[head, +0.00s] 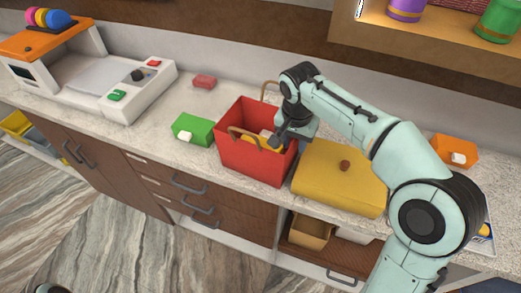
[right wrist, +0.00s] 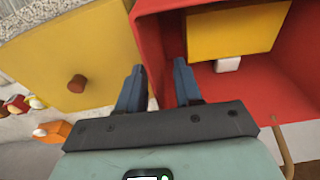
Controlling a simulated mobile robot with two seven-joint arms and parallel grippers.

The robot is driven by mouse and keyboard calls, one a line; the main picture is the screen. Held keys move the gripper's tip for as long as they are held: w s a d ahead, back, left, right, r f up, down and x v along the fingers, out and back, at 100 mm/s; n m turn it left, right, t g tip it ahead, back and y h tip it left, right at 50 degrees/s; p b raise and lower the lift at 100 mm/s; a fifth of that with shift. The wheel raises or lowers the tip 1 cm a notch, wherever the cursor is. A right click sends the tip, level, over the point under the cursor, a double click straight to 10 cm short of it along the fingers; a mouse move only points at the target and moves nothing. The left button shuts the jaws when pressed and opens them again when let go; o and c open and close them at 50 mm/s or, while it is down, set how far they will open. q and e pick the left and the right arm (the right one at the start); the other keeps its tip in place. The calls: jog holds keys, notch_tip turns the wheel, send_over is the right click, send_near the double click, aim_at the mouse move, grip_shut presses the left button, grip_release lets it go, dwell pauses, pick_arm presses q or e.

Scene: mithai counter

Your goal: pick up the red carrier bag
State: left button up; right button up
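The red carrier bag (head: 240,158) stands upright and open-topped on the counter, with tan loop handles and a yellow box (head: 246,139) with a white tag inside. In the right wrist view the bag (right wrist: 280,90) fills the right side, with its yellow box (right wrist: 235,32) inside. My right gripper (head: 277,141) is at the bag's right side near the rim. In the right wrist view its fingers (right wrist: 158,88) are apart, with part of the bag's red side showing between them; I cannot tell whether they touch it. My left gripper is not in view.
A large yellow box (head: 335,180) with a brown knob stands close to the bag's right. A green box (head: 193,129) is at its left, a small red block (head: 204,81) behind. A white counter machine (head: 110,85) stands further left, an orange box (head: 456,150) at right.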

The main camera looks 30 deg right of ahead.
grip_shut()
dwell(1.3)
